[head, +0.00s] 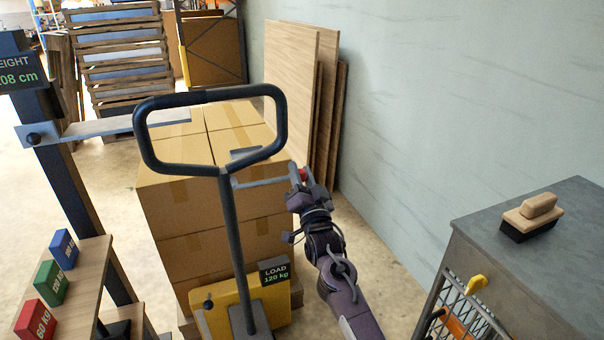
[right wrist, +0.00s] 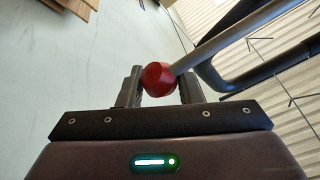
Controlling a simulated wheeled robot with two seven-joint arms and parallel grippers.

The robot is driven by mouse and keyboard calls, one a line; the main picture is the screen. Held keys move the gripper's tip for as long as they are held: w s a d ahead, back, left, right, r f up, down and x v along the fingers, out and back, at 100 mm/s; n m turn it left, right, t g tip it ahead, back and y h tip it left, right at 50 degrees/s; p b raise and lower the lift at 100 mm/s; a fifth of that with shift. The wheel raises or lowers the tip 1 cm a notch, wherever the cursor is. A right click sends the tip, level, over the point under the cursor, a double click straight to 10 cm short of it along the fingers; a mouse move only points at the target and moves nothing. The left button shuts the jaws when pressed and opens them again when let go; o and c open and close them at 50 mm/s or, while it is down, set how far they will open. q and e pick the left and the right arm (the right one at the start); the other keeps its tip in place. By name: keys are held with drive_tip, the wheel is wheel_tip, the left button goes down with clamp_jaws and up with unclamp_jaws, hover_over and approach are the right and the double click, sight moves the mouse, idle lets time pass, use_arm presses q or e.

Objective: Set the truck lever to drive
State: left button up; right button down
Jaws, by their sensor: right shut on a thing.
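The pallet truck's handle (head: 212,88) is a dark loop on an upright post, in front of stacked cardboard boxes. The truck lever (head: 262,183) is a thin grey rod that sticks out to the right from just below the loop and ends in a red knob (head: 303,174). My right gripper (head: 304,180) is at the lever's end. In the right wrist view the red knob (right wrist: 159,76) sits between the fingers of my right gripper (right wrist: 160,85), which are shut on it. The lever rod (right wrist: 215,43) runs up and right from it. My left gripper is not in view.
Stacked boxes (head: 180,205) stand behind the post, with a yellow truck body (head: 275,301) below marked LOAD 120 kg. Coloured weights (head: 49,284) lie on a wooden shelf at left. A grey cabinet (head: 560,235) with a brush (head: 532,215) stands at right.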

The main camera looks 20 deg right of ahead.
drive_tip(key=shift+a+f, duration=0.1)
drive_tip(key=shift+a, duration=0.1)
drive_tip(key=c, duration=1.3)
unclamp_jaws()
drive_tip(key=shift+o, duration=1.3)
drive_tip(key=shift+w+a, duration=0.15)
drive_tip(key=shift+s+f, duration=0.1)
drive_tip(key=shift+s, duration=0.15)
drive_tip(key=b+v, duration=0.1)
drive_tip(key=v, duration=0.6)
drive_tip(key=shift+s, duration=0.15)
